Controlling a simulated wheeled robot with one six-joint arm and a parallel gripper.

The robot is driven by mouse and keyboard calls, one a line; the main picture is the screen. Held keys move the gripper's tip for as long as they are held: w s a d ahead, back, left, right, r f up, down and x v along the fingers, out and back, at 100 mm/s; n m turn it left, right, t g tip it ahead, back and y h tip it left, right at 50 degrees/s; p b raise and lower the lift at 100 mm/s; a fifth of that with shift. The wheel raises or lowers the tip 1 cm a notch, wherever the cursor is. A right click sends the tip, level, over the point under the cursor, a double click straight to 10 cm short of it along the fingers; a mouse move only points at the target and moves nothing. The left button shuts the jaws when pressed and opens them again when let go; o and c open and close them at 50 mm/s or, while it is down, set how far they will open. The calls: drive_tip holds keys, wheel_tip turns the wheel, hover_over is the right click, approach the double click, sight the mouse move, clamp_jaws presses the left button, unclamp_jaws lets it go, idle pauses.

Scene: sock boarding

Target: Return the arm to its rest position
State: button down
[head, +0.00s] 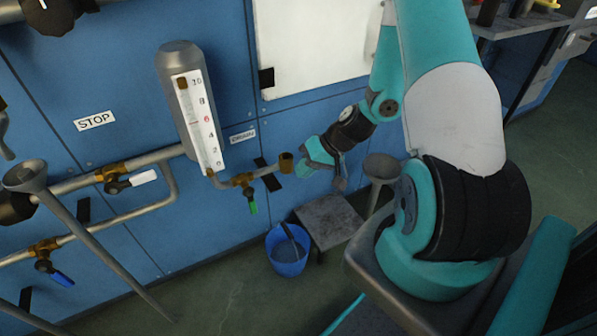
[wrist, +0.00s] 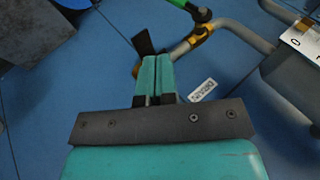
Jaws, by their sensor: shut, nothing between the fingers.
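My gripper (head: 304,170) is at the end of my bent teal arm in the head view, close to the right of the brass outlet (head: 286,162) of the drain pipe. In the wrist view the two teal fingers of my gripper (wrist: 156,62) lie side by side, shut and empty. Their tips appear over the drain pipe's end, and I cannot tell whether they touch it.
A sight gauge (head: 203,120) and a green-handled valve (head: 252,206) stand left of the gripper. A blue bucket (head: 288,262) and a low grey stool (head: 328,222) are below. A grey funnel (head: 382,167) stands near my arm. Blue panels back everything.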

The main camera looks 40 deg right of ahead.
idle(0.5)
drive_tip(key=s+a+r+n+g, duration=0.2)
drive_tip(key=a+r+n+g, duration=0.3)
drive_tip(key=a+r, duration=1.15)
drive_tip(key=s+a+r+n+h, duration=0.1)
drive_tip(key=s+a+r+n, duration=0.3)
drive_tip(key=s, duration=0.3)
drive_tip(key=s+a+r+n+h, duration=0.1)
drive_tip(key=s+a+r, duration=0.3)
drive_tip(key=s+r, duration=0.3)
wheel_tip(320, 180, up, 26)
drive_tip(key=p, duration=2.5)
drive_tip(key=shift+s+d+f+p, duration=0.2)
drive_tip(key=shift+s+d+p, duration=0.05)
drive_tip(key=shift+p, duration=0.05)
